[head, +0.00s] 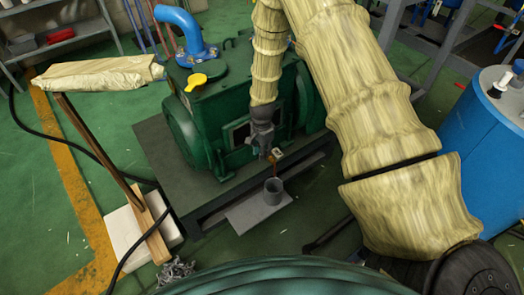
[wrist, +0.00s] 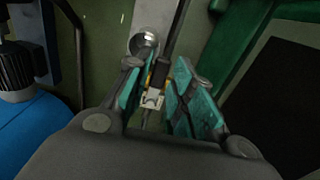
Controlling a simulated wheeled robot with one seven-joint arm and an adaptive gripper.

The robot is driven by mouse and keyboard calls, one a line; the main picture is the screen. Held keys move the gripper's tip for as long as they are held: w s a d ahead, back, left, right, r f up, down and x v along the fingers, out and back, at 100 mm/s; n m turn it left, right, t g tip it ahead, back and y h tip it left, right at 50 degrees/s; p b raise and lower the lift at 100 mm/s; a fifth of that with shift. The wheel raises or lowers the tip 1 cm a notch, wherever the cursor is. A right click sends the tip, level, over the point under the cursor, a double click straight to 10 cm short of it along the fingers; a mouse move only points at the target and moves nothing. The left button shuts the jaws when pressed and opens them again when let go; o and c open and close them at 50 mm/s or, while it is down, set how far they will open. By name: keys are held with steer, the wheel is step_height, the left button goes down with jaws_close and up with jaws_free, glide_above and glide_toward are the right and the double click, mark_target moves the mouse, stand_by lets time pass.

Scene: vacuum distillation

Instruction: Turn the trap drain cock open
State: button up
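The trap drain cock (head: 277,154) is a small brass-coloured fitting with a pale handle, low on the front of the green pump, just below my gripper (head: 264,145). In the wrist view the cock's pale and yellow handle (wrist: 153,97) lies between the two teal-padded fingers of my gripper (wrist: 158,85). The fingers stand apart, with a visible gap at the right pad; whether the left pad touches the handle is unclear. A grey cup (head: 274,191) stands below the cock and also shows in the wrist view (wrist: 145,43).
The green pump (head: 200,125) stands on a dark plinth (head: 165,160). The cup rests on a flat grey plate (head: 245,217). A blue drum (head: 487,140) is at the right. A wrapped bundle (head: 98,74) on a wooden stand is at the left.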

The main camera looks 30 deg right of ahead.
jaws_close()
steer(key=shift+s+n+p, duration=0.1)
steer(key=shift+n+p, duration=0.2)
steer(key=shift+s+d+n+p, duration=0.65)
steer(key=shift+n+p, duration=0.55)
steer(key=shift+n, duration=1.55)
steer(key=shift+s+d+n+p, duration=0.5)
steer(key=shift+d+n+p, duration=0.5)
steer(key=shift+n, duration=1.7)
steer(key=shift+s+d+n+p, duration=0.55)
steer(key=shift+n+p, duration=0.8)
steer(key=shift+n, duration=1.4)
